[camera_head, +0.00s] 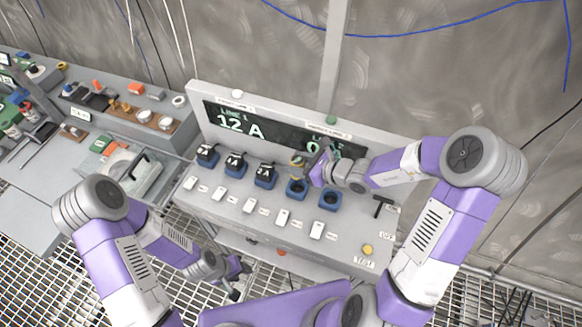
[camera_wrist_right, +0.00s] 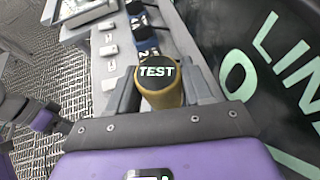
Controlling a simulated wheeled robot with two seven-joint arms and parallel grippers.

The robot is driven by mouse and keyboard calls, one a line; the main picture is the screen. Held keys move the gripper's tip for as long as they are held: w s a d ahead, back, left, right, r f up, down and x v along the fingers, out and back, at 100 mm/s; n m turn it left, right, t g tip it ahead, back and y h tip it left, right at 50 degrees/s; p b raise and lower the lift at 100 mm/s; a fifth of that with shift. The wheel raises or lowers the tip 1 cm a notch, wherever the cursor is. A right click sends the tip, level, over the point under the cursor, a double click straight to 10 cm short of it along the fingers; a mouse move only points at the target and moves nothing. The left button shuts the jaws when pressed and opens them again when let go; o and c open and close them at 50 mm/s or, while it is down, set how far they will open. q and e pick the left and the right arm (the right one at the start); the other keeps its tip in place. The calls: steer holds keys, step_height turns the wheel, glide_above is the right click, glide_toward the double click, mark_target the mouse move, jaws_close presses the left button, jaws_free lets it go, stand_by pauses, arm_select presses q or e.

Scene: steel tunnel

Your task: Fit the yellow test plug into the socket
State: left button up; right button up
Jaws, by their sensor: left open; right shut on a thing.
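The yellow test plug (camera_wrist_right: 158,88) has a black top marked TEST. My right gripper (camera_head: 310,166) is shut on it, with a finger on each side in the right wrist view. In the head view the yellow plug (camera_head: 298,161) shows just behind and above the fourth blue socket from the left (camera_head: 297,188). That socket and the rightmost blue socket (camera_head: 328,200) look empty. The plug's lower end is hidden in the wrist view. My left gripper (camera_head: 238,277) is open and empty, low in front of the console.
Black plugs (camera_head: 236,163) stand in the three left sockets. White switches (camera_head: 248,206) line the front of the console (camera_head: 230,222). A black T-handle (camera_head: 383,205) and yellow button (camera_head: 367,249) are at right. The display (camera_head: 240,122) reads 12 A for line 1; line 2 is partly covered.

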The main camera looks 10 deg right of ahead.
steer(key=shift+f, duration=0.45)
steer(key=f, duration=0.2)
steer(key=f+b, duration=0.1)
steer(key=f, duration=0.1)
steer(key=shift+s+f, duration=0.1)
steer(key=shift+s, duration=0.3)
step_height(320, 180, down, 4)
steer(key=shift+f+b, duration=0.2)
steer(key=shift+b, duration=0.3)
steer(key=shift+w, duration=0.15)
steer(key=shift+f, duration=0.15)
steer(key=o, duration=0.6)
steer(key=shift+f, duration=0.1)
steer(key=o, duration=0.5)
